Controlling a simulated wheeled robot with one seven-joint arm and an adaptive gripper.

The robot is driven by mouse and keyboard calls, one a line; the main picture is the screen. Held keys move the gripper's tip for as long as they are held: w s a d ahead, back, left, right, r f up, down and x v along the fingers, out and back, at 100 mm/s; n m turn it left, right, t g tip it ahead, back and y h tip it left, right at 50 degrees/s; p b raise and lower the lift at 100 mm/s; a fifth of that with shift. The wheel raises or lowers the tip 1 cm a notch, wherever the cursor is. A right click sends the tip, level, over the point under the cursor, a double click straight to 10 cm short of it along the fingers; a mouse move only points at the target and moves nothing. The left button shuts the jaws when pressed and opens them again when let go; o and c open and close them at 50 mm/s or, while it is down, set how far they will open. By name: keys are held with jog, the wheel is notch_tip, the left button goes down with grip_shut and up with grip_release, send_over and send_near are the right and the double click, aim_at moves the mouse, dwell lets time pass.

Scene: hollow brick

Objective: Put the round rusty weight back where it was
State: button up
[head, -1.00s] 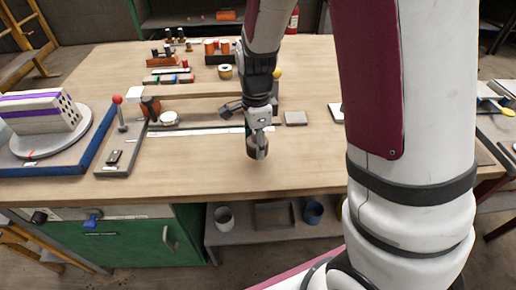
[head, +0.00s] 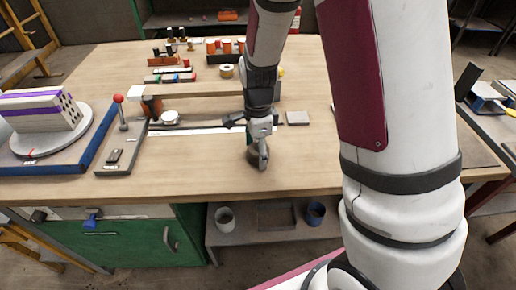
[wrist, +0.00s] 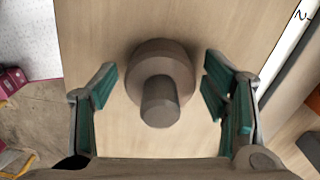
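The round rusty weight (wrist: 160,72) is a brown-grey disc with a knob pointing toward the wrist camera. It appears to stand upright on the bare wooden tabletop near the front edge. In the head view the weight (head: 253,157) is partly hidden by my gripper (head: 260,152). In the wrist view my gripper (wrist: 160,95) is open, with one finger on each side of the weight and a visible gap on both sides.
A long grey rail (head: 190,126) lies behind the gripper, with a white round piece (head: 170,117) on it. A lever with a red knob (head: 118,98) stands at left, by a turntable (head: 62,140). A grey block (head: 298,118) lies to the right. The front tabletop is clear.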

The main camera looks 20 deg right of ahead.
notch_tip(320, 180, up, 12)
jog(key=shift+r+p, duration=0.15)
jog(key=shift+p, duration=0.85)
jog(key=shift+s+r, duration=0.1)
jog(key=shift+r, duration=0.05)
jog(key=s+r+n+t, duration=0.1)
jog(key=s+r+n, duration=0.4)
jog(key=s+n, duration=0.4)
jog(key=s+r+n+t, duration=0.1)
jog(key=s+r+n, duration=0.5)
jog(key=s+n, duration=0.4)
jog(key=s, duration=0.6)
jog(key=shift+d+r+t, duration=0.15)
jog(key=shift+r+t, duration=0.1)
jog(key=shift+t, duration=0.15)
jog(key=shift+r, duration=0.1)
notch_tip(320, 180, up, 7)
jog(key=t+p, duration=0.1)
jog(key=p, duration=0.4)
jog(key=shift+p, duration=0.4)
